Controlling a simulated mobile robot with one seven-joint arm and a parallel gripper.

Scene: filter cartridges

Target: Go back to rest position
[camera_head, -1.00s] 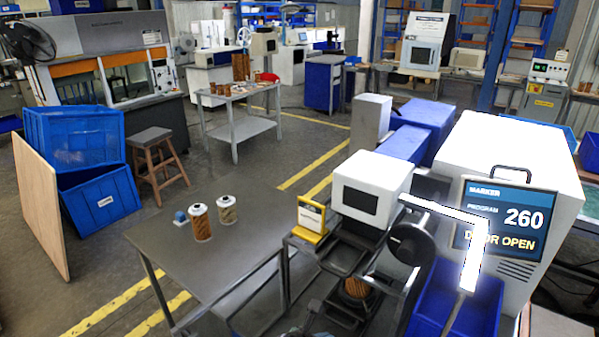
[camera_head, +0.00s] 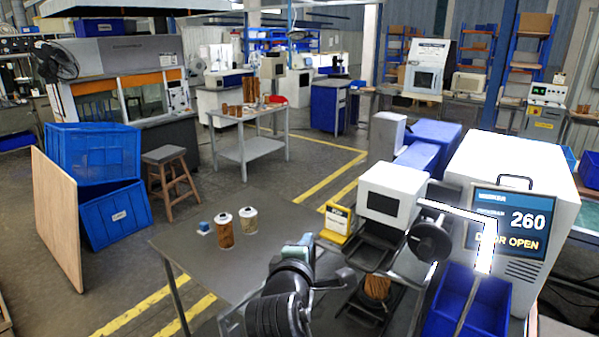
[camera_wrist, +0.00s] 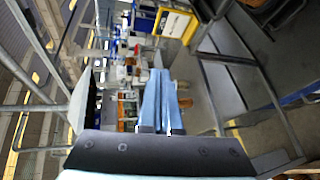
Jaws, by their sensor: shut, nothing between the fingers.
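My gripper (camera_head: 303,241) is low in the middle of the head view, in front of the grey table. Its pale blue fingers lie together and hold nothing; they also show in the wrist view (camera_wrist: 161,100). An orange-brown filter cartridge (camera_head: 224,232) and a paler one (camera_head: 248,221) stand upright on the table, left of my gripper and apart from it. Another brown cartridge (camera_head: 377,286) sits in the marker station, under the white marking head (camera_head: 391,192). The marker screen (camera_head: 511,222) reads program 260, door open.
A yellow-framed sign (camera_head: 337,223) stands between my gripper and the marking head. A blue bin (camera_head: 470,305) is at the lower right. The grey table (camera_head: 195,250) has bare room around the cartridges. A stool (camera_head: 170,158) and blue crates (camera_head: 115,215) stand on the floor at left.

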